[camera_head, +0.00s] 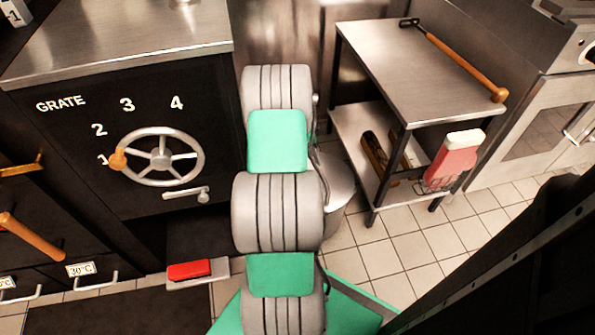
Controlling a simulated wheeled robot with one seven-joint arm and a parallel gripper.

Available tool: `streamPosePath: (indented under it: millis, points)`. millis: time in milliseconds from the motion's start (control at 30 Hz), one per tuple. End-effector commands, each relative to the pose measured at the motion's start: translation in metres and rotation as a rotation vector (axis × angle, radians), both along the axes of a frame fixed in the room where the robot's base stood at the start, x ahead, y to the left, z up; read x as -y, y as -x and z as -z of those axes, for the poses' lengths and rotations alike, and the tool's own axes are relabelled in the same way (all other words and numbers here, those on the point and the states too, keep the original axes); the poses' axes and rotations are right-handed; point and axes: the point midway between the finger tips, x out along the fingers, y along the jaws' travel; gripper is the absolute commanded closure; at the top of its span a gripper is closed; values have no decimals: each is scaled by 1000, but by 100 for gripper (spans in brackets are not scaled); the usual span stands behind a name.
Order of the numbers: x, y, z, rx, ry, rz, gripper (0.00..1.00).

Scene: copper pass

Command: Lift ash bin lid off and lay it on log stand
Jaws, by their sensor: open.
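The log stand (395,58) is a steel table with dark legs at the upper right, with logs (374,156) on its lower shelf. A rounded metal shape (342,183), apparently the ash bin, shows just right of my arm and left of the stand. My arm covers most of it, and I cannot tell its lid from its body. My grey and green arm runs up the middle of the view. My gripper is not visible, so its place relative to the lid is hidden.
A tool with a wooden handle (466,68) lies along the stand top's right side; the top's left part is bare. A red and white object (454,160) hangs at the stand's front right corner. A handwheel (162,157) projects from the black grate panel at left. Tiled floor (400,245) is open before the stand.

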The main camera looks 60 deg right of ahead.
Motion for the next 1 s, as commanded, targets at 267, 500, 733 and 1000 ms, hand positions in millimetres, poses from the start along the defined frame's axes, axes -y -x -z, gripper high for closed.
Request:
streamPosePath:
  millis: [267, 500, 733, 1000]
  points:
    - [1, 5, 33, 0, -2, -5, 48]
    - [0, 12, 73, -1, -1, -2, 48]
    - [2, 15, 77, 0, 0, -2, 48]
    - [2, 15, 77, 0, 0, -1, 67]
